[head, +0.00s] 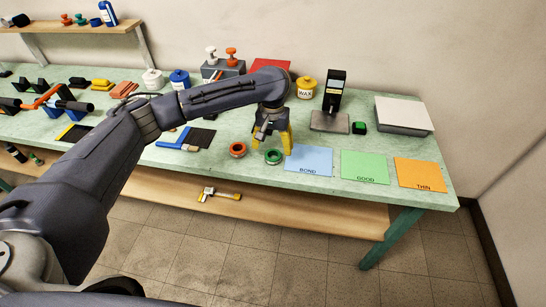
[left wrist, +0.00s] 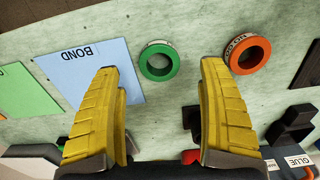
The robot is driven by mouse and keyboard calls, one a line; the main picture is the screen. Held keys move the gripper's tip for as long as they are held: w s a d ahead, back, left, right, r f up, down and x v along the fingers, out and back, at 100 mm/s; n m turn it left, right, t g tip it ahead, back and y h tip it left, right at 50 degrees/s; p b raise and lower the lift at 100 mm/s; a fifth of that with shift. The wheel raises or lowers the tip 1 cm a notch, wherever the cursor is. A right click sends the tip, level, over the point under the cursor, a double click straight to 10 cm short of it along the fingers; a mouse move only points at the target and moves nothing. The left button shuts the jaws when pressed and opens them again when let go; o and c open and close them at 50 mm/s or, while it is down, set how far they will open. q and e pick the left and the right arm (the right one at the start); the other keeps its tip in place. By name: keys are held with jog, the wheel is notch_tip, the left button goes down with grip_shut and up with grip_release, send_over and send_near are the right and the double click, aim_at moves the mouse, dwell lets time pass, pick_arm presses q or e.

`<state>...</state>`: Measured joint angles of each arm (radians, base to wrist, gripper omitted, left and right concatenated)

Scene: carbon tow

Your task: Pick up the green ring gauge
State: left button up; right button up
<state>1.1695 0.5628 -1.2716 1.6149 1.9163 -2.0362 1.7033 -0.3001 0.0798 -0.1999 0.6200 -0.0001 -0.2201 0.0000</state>
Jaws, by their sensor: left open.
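The green ring gauge (head: 274,162) lies flat on the pale green bench near its front edge, just left of the blue BOND card. My left gripper (head: 272,143) is open, its yellow fingers pointing down at the bench just behind the ring. In the left wrist view the green ring (left wrist: 160,78) shows beyond and between the two spread fingertips. Nothing is between the fingers, and the ring looks clear of both. My right gripper is not in view.
An orange ring (head: 238,155) lies left of the green one. The BOND (head: 308,160), GOOD (head: 364,168) and THIN (head: 420,174) cards lie to the right. A wax pot (head: 306,88) and a black-and-grey instrument (head: 331,122) stand behind. A blue-handled tool (head: 178,147) lies left.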

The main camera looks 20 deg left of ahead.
aim_at(273, 155)
pick_arm(q)
jog(key=shift+f, duration=2.45)
jog(key=shift+w, duration=0.1)
jog(key=c, duration=1.4)
jog(key=shift+o, duration=0.2)
jog(key=shift+r, duration=0.1)
